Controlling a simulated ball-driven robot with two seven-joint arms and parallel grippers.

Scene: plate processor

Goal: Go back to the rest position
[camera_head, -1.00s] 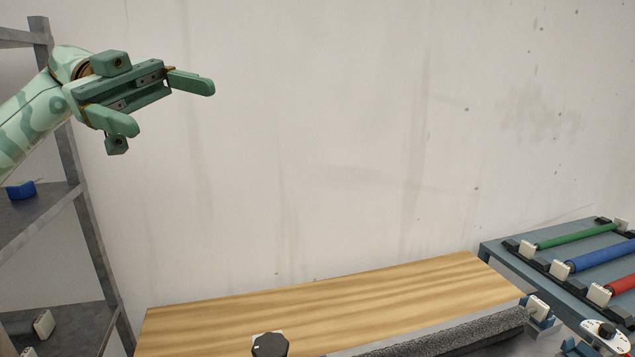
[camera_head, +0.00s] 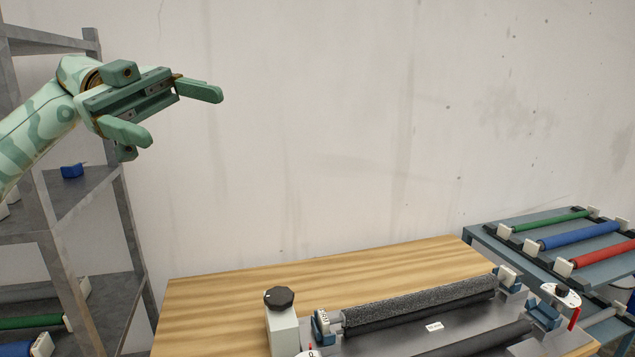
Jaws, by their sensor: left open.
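My left gripper (camera_head: 178,112) is at the upper left, on the patterned green arm that comes in from the left. Its two green fingers are wide apart with nothing between them. It is raised in front of the pale wall, well above the wooden table (camera_head: 215,305) and apart from everything. My right gripper is not in view.
A machine with a dark grey roller (camera_head: 420,304) and a black knob (camera_head: 279,297) stands on the table. At the right, a blue-grey rack (camera_head: 487,236) holds green, blue and red rollers. A metal shelf (camera_head: 128,215) stands at the left. The wall space between is clear.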

